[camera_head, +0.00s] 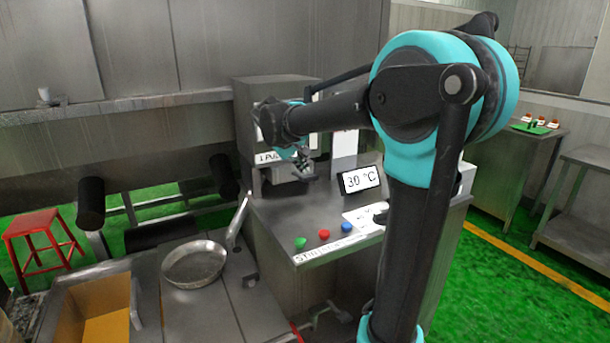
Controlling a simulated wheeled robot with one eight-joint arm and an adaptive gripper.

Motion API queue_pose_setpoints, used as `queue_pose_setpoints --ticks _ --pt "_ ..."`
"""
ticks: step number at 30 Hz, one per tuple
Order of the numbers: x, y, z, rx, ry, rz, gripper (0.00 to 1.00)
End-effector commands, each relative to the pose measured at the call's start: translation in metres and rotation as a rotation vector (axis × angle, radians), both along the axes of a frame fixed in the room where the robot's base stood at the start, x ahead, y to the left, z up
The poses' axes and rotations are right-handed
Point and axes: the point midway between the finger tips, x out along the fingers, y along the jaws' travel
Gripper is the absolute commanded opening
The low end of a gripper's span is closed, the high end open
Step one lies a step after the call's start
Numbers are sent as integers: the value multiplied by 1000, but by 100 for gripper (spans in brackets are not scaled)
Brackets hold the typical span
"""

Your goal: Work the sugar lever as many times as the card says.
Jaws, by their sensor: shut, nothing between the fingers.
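My gripper (308,172) is small in the picture, in front of a grey metal dispenser box (262,95) on the steel counter. It is shut and empty. A white label (268,157) on the box front reads "1 PU…"; the rest is hidden behind my arm and gripper. A grey tray-like part (283,186) sits just below my gripper. I cannot make out a lever marked sugar, nor whether my gripper touches one.
A "30 °C" sign (361,180) stands on the counter (285,218). Green (300,243), red (324,235) and blue (346,227) buttons line its front edge. A round metal pan (194,263) lies at front left. A red stool (38,245) stands far left.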

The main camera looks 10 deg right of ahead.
Motion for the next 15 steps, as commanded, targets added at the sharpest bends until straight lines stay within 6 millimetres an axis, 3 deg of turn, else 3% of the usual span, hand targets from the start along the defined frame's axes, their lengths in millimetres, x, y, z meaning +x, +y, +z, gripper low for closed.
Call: queue_pose_setpoints --ticks 15 --pt "-1 -1 -6 0 1 -1 0"
